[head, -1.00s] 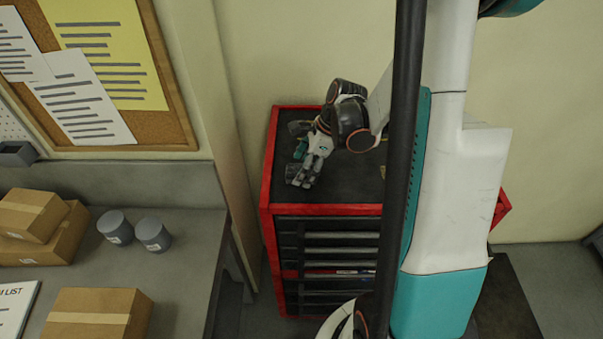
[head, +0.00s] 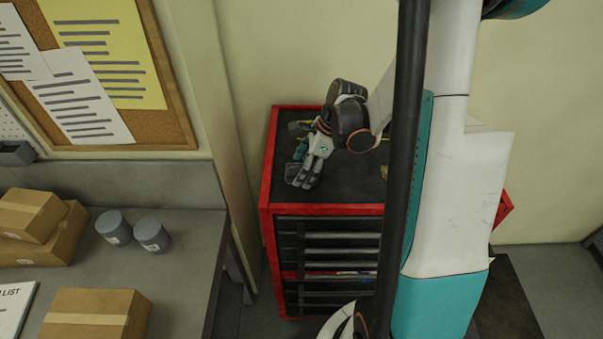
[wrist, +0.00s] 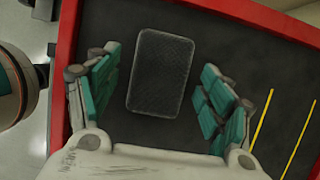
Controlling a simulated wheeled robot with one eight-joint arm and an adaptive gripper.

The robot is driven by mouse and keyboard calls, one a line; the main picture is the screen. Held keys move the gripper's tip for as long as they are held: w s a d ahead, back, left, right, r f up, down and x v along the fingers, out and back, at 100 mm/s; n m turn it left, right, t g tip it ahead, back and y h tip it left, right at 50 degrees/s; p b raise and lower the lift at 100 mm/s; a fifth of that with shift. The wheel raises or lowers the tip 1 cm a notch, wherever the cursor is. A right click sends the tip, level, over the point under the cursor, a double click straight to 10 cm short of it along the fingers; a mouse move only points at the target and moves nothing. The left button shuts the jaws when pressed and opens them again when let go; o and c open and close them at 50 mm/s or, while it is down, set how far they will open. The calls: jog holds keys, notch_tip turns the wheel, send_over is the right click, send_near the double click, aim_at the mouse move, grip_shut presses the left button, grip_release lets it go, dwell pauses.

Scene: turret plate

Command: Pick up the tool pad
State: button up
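The tool pad (wrist: 159,73) is a dark grey rounded rectangle lying flat on the black top of the red tool cabinet. In the wrist view it lies between the two fingers of my gripper (wrist: 158,90), with a gap on each side. My gripper is open and empty, with teal finger pads facing the pad.
The red cabinet (head: 265,185) has a raised red rim and drawers in front. Two yellow lines (wrist: 262,118) show to the right of the gripper. A grey bench (head: 185,290) with boxes and two grey cylinders stands at the left. A wall is behind the cabinet.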

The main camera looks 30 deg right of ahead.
jog(key=c, duration=1.1)
jog(key=shift+r, duration=0.1)
jog(key=shift+r+p, duration=0.4)
jog(key=shift+p, duration=0.15)
notch_tip(320, 180, up, 20)
jog(key=shift+f, duration=0.25)
